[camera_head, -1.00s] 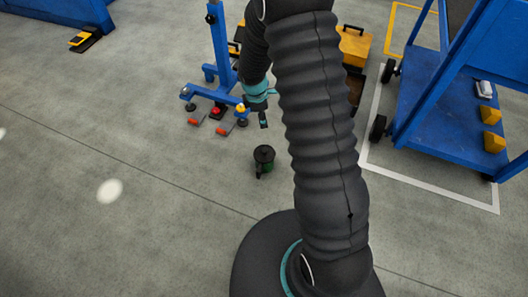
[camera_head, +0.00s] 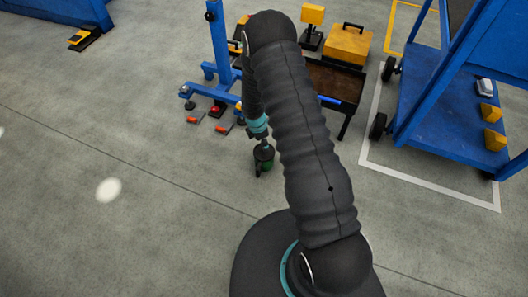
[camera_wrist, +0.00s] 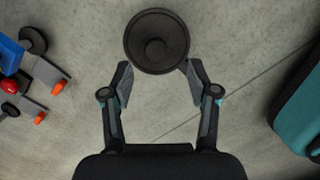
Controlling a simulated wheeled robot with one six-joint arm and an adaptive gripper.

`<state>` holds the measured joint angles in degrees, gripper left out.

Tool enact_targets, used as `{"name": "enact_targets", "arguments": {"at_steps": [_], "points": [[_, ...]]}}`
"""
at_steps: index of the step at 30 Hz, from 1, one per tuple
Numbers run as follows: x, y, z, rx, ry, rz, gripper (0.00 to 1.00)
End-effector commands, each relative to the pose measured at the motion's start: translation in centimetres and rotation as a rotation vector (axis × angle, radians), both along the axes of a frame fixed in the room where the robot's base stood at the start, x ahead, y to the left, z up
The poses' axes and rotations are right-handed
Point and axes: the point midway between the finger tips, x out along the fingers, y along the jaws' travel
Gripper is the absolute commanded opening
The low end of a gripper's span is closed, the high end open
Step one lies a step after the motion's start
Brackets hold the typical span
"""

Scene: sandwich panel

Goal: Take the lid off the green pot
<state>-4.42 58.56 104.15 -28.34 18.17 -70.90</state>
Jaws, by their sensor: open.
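The green pot (camera_head: 267,167) stands on the concrete floor, left of my arm in the head view. Its black round lid (camera_wrist: 157,41) sits on top, with a knob at its middle. In the wrist view the lid lies just ahead of my gripper (camera_wrist: 158,75), whose two fingers are spread apart at its near edge. The fingers hold nothing; I cannot tell whether they touch the lid. In the head view my gripper (camera_head: 263,142) is directly over the pot and hides part of the lid. The pot's green body is hidden under the lid in the wrist view.
A blue wheeled stand (camera_head: 218,78) with red-tipped parts at its feet is behind the pot. A dark table (camera_head: 335,85) and a yellow toolbox (camera_head: 350,43) are at the back. A blue cart (camera_head: 440,122) stands right.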

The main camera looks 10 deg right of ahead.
Motion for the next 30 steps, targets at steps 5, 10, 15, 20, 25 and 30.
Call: {"name": "enact_targets", "arguments": {"at_steps": [5, 10, 15, 20, 25, 30], "points": [[0.1, -0.1, -1.0, 0.0, 0.001, 0.0, 0.6], [0.5, -0.4, -3.3, 0.0, 0.002, -0.002, 0.6], [0.6, -0.7, -5.1, 0.0, 0.001, -0.002, 0.6], [0.7, -0.8, -5.5, 0.0, -0.001, -0.002, 0.6], [0.7, -0.8, -5.5, 0.0, -0.001, -0.002, 0.55], [0.7, -0.8, -5.5, 0.0, 0.0, -0.002, 0.12]]}}
